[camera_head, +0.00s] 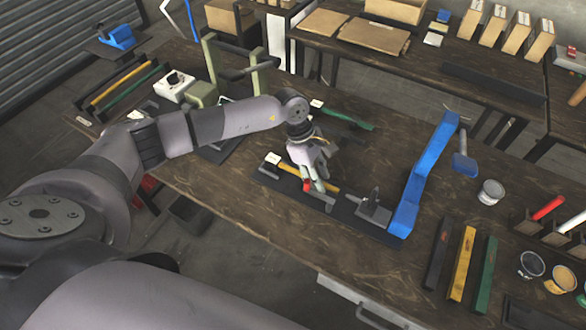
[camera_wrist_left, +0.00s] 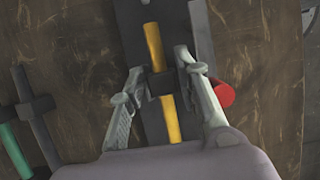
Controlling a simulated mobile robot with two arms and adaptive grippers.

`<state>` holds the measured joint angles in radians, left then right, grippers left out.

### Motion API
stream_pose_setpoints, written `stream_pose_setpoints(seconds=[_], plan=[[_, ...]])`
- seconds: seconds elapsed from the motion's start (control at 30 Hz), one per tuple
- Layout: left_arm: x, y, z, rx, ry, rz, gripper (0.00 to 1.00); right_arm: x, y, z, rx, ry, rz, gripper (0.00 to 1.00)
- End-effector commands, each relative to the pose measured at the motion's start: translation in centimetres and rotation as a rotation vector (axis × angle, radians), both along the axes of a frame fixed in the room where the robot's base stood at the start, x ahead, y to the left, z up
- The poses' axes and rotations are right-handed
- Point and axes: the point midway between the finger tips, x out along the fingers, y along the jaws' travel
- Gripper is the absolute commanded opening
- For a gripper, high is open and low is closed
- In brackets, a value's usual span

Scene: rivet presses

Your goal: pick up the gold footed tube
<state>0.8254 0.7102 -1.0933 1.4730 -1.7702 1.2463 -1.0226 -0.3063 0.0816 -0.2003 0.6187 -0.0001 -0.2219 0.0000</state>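The gold tube (camera_wrist_left: 153,45) lies on a dark base plate, with a dark foot-like block (camera_wrist_left: 160,84) across its middle. In the head view, the gold tube (camera_head: 325,188) shows partly behind my left gripper (camera_head: 316,180). In the left wrist view, my left gripper (camera_wrist_left: 160,88) is open, with one finger on each side of the tube and its dark block. Gaps show between the fingers and the block. The lower part of the tube runs out of sight under the gripper body. My right gripper is not in view.
A red handle end (camera_wrist_left: 224,93) sits close beside the right finger. A green tube with a dark crosspiece (camera_wrist_left: 14,145) lies left in the wrist view. In the head view, a blue lever (camera_head: 425,175) stands right of the gripper. Yellow (camera_head: 462,263) and green (camera_head: 486,275) bars lie farther right.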

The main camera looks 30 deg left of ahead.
Motion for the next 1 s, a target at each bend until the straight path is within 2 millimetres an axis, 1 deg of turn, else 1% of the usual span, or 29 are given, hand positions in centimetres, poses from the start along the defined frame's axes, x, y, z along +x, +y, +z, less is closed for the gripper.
stream_pose_setpoints(seconds=[0.13,0.5,0.6,1.0], plan=[[0.0,0.03,-0.05,0.001,0.0,0.0,0.3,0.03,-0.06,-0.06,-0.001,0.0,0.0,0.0],[0.01,0.07,0.0,0.001,0.0,0.0,0.05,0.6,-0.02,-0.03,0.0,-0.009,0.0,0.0],[0.01,0.06,0.02,0.001,0.0,0.0,0.0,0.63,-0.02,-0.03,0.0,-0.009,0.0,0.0],[0.08,0.07,0.34,0.0,-0.002,0.001,0.0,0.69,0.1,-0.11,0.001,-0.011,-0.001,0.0]])
